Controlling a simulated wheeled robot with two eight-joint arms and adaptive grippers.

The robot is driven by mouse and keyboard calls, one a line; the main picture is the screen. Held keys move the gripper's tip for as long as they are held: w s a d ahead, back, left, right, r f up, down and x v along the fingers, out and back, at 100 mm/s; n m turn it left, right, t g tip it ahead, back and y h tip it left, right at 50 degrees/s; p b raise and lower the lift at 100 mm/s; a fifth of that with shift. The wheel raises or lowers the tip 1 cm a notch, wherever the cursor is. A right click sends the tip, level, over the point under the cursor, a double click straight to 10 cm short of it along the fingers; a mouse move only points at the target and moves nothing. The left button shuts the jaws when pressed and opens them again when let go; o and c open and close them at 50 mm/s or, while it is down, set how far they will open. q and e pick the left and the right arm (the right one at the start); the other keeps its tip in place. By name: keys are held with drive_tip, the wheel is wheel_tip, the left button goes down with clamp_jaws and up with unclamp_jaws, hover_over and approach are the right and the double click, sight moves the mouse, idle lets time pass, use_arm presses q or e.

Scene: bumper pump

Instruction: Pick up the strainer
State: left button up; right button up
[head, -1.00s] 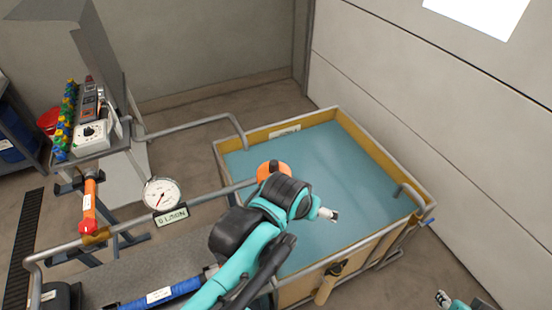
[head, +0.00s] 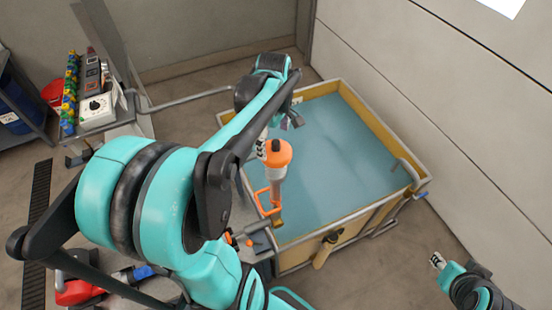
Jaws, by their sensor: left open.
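No part is clearly recognisable as the strainer. A tan cylinder with a dark top (head: 325,252) hangs on the outside of the tank's front wall; I cannot tell whether it is the strainer. An orange-capped pale cylinder (head: 278,172) stands upright at the tank's left side, with an orange frame beneath it. My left arm reaches across from the lower left, and my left gripper (head: 290,120) is small, partly hidden and open above the tank's left part, near the orange cap. My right gripper (head: 437,261) is at the lower right, apart from the tank; its jaws are too small to read.
The yellow-walled tank (head: 386,131) holds blue-green water, with a grey pipe (head: 407,170) over its right rim. A control box (head: 97,110) stands at the upper left. A wall runs along the right. Floor is free right of the tank.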

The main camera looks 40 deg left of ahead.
sight(275, 150)
use_arm(q)
drive_tip(key=f, duration=0.4)
drive_tip(key=shift+w+d+f, duration=0.15)
drive_tip(key=shift+w+f, duration=0.05)
drive_tip(key=c, duration=1.3)
drive_tip(key=shift+r, duration=0.15)
